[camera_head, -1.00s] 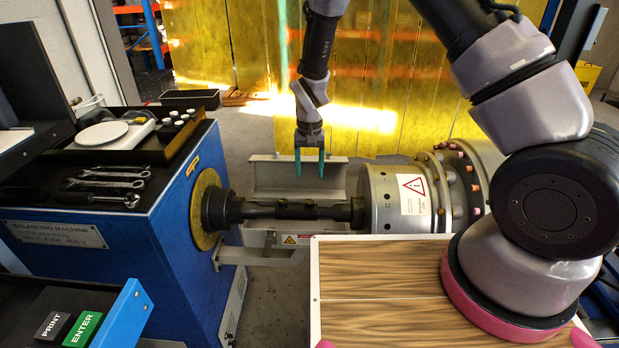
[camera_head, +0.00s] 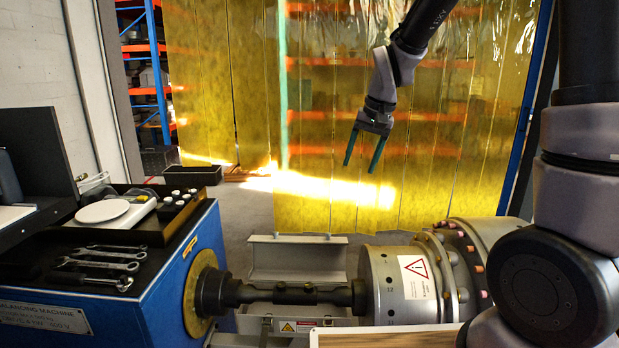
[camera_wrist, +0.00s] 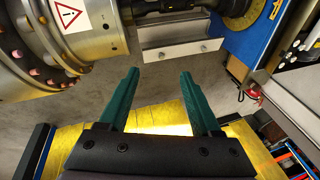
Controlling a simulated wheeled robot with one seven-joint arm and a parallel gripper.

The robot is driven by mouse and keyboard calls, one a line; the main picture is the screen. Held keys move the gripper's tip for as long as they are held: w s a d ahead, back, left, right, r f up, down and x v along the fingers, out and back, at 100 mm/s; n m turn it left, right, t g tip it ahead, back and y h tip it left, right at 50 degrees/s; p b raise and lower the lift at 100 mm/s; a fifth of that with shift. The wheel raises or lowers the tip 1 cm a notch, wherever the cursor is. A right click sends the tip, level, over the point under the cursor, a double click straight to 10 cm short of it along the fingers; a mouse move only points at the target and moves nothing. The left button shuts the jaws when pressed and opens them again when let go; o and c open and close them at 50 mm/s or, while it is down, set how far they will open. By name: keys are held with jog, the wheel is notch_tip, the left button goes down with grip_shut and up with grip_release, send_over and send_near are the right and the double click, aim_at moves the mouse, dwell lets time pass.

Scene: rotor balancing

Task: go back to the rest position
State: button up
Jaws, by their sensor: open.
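My gripper (camera_head: 364,147) is open and empty, with two green fingers pointing down. In the head view it hangs in the air in front of the yellow strip curtain, above the rotor. In the wrist view the two fingers (camera_wrist: 157,100) stand wide apart with nothing between them. The grey steel rotor (camera_head: 395,285) with its warning label lies below my gripper, joined by a dark shaft (camera_head: 290,295) to the blue balancing machine (camera_head: 205,243). The rotor also shows at the upper left of the wrist view (camera_wrist: 95,45). My gripper touches nothing.
On the machine top are a dark tray with a white round scale (camera_head: 103,211), several small weights (camera_head: 178,198) and several wrenches (camera_head: 100,260). A black bin (camera_head: 192,175) stands behind. The yellow curtain (camera_head: 300,130) spans the back. The air around my gripper looks free.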

jog(key=s+d+r+t, duration=0.2)
jog(key=s+d+r, duration=0.4)
jog(key=s, duration=0.3)
jog(key=s+d+r+m+t, duration=0.1)
jog(key=s+d+r+t, duration=0.1)
jog(key=s+d+r, duration=0.4)
jog(key=s+r, duration=0.2)
jog(key=s, duration=0.1)
jog(key=shift+s+d+m+t, duration=0.15)
jog(key=shift+s+m+t, duration=0.1)
jog(key=shift+m+t, duration=0.05)
